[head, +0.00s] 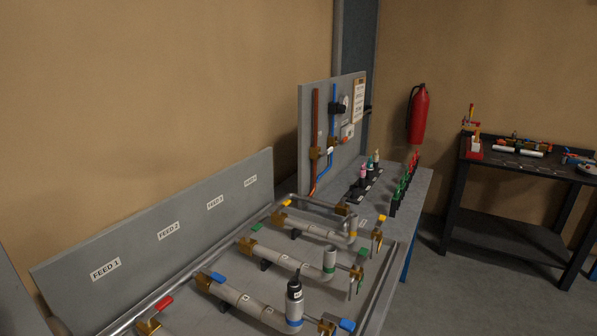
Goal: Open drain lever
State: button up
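At the left ends are a red lever (160,306), a blue lever (219,279), a green lever (256,227) and a yellow lever (287,203). At the right ends are another blue lever (346,325), another green lever (357,272) and another yellow lever (381,219). No readable label shows which is the drain lever. A black capped fitting (294,286) stands upright on the blue-ringed pipe end. My gripper is not in this view.
A grey panel (130,243) with FEED labels stands behind the coils. A second panel (307,125) carries red and blue pipes. Small coloured bottles (363,172) and green-topped items (400,190) stand at the bench's far end. A fire extinguisher (418,114) and black table (497,168) are beyond.

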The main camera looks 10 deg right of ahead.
aim_at(348, 193)
jog(key=i+l, duration=0.15)
jog(key=l, duration=0.2)
jog(key=i+l, duration=0.15)
jog(key=l, duration=0.2)
jog(key=i+l, duration=0.15)
jog(key=l, duration=0.25)
jog(key=i+l, duration=0.2)
jog(key=l, duration=0.15)
jog(key=i+l+u, duration=0.1)
jog(key=l, duration=0.25)
jog(key=i+l, duration=0.2)
jog(key=l, duration=0.2)
jog(key=i+l, duration=0.15)
jog(key=l, duration=0.2)
jog(key=i+j+u, duration=0.1)
jog(key=i, duration=0.95)
